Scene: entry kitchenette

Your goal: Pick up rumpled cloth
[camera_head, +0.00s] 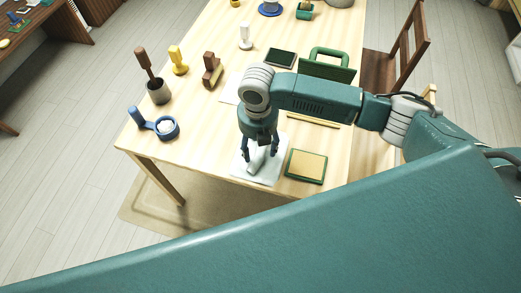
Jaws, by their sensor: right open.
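A pale, whitish rumpled cloth (256,160) appears to lie near the front edge of the wooden table, on a white flat sheet or board (243,172). It is small and partly covered by my gripper, so its outline is hard to tell. My right gripper (259,152) points down directly over it with its fingers apart, one on each side. I cannot tell whether the fingers touch the cloth. My left gripper is not in view.
A green-framed tan pad (306,166) lies close to the right of the gripper. A blue-handled dish (165,127), a grey cup with a brown-handled tool (158,93) and a brown stamp-like object (212,72) stand to the left. A wooden chair (398,50) is at the right.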

